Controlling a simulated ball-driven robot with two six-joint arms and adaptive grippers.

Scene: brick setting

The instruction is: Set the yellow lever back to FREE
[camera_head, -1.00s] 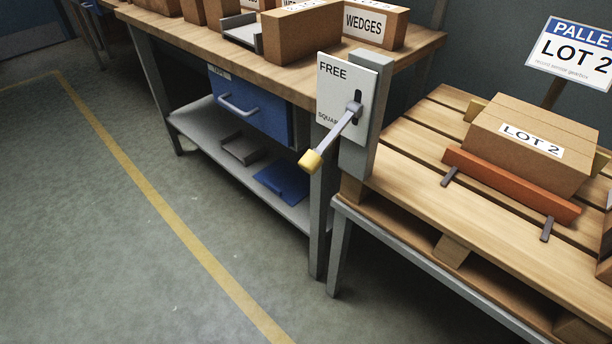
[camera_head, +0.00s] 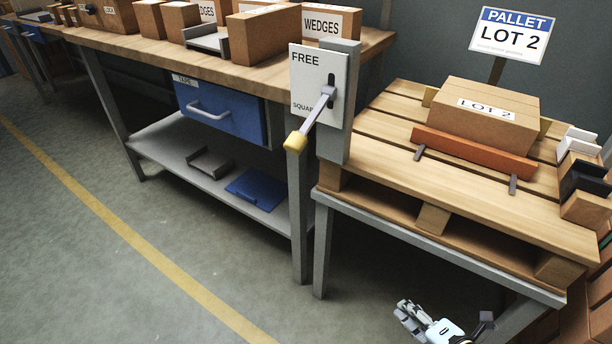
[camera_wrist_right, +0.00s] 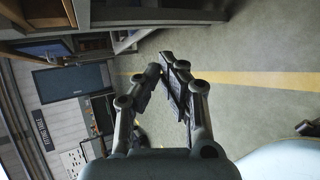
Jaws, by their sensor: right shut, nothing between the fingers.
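The lever (camera_head: 312,118) is a grey arm with a yellow knob (camera_head: 295,142) at its end. It pivots on a white plate (camera_head: 305,75) fixed to a grey post, with FREE at the top and SQUARE, partly covered, lower down. The lever slants down and to the left, its knob below the plate. My right gripper (camera_head: 402,306) is low at the bottom of the head view, below the pallet stand and well apart from the lever. In the right wrist view its fingers (camera_wrist_right: 166,62) are shut and empty. My left gripper is not in view.
A pallet (camera_head: 400,172) on a grey stand holds a LOT 2 box (camera_head: 485,120) and an orange bar (camera_head: 470,153). A workbench (camera_head: 180,57) with boxes and a blue drawer (camera_head: 222,108) stands left of the post. The floor in front is clear.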

